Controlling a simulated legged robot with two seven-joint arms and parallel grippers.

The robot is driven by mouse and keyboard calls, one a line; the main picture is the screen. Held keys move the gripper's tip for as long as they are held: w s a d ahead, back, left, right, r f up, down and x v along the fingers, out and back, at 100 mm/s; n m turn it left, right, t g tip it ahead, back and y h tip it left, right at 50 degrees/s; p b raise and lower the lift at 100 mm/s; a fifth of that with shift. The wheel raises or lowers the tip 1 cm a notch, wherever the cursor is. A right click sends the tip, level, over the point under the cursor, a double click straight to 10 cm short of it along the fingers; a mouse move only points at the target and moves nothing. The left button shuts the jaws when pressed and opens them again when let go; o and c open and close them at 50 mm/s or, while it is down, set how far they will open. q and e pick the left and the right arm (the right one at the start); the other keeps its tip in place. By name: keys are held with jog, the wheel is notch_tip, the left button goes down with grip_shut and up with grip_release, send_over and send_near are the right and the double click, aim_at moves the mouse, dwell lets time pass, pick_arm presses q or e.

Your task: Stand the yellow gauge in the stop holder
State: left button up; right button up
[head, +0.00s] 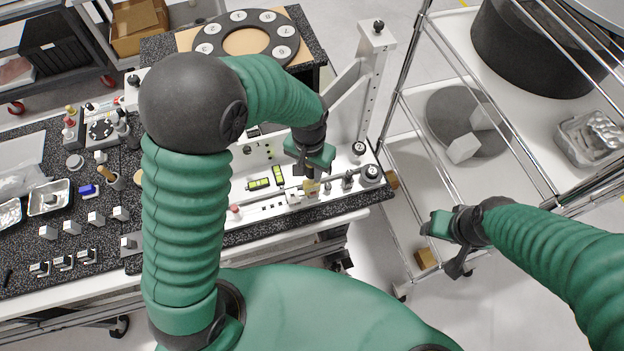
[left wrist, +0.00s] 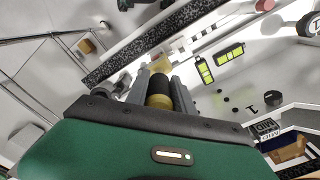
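The yellow gauge (left wrist: 159,92) is a short cylinder with a black band, between the two grey fingers of my left gripper (left wrist: 160,95) in the left wrist view. The fingers lie along both its sides. In the head view my left gripper (head: 310,184) is low over the front right part of the white fixture, with a bit of the yellow gauge (head: 311,187) showing below it. The gauge's lower end is hidden, so I cannot tell whether it touches the fixture. I cannot single out the stop holder. My right gripper (head: 452,246) hangs beside the rack, apart from the fixture; its finger gap is unclear.
The white fixture (head: 268,160) carries yellow-green windows (head: 258,184) and black knobs (head: 371,172). An upright post (head: 372,80) rises at its right. Small blocks and a metal tray (head: 48,197) lie on the speckled bench at left. A wire rack (head: 420,150) stands right.

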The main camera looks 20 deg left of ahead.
pick_arm(q)
jog(key=o, duration=0.5)
jog(key=shift+c, duration=0.2)
jog(key=shift+r, duration=0.1)
notch_tip(320, 180, up, 17)
jog(key=b, duration=0.2)
jog(key=shift+s+f, duration=0.15)
jog(key=shift+f, duration=0.05)
jog(key=shift+a, duration=0.1)
jog(key=s+a+f+n+t, duration=0.1)
jog(key=s+a+f, duration=0.2)
jog(key=s+f, duration=0.3)
jog(key=s+a+f+n+t, duration=0.1)
jog(key=s+a+f, duration=0.25)
jog(key=f, duration=0.45)
notch_tip(320, 180, down, 9)
jog(key=b, duration=0.9)
jog(key=shift+w, duration=0.25)
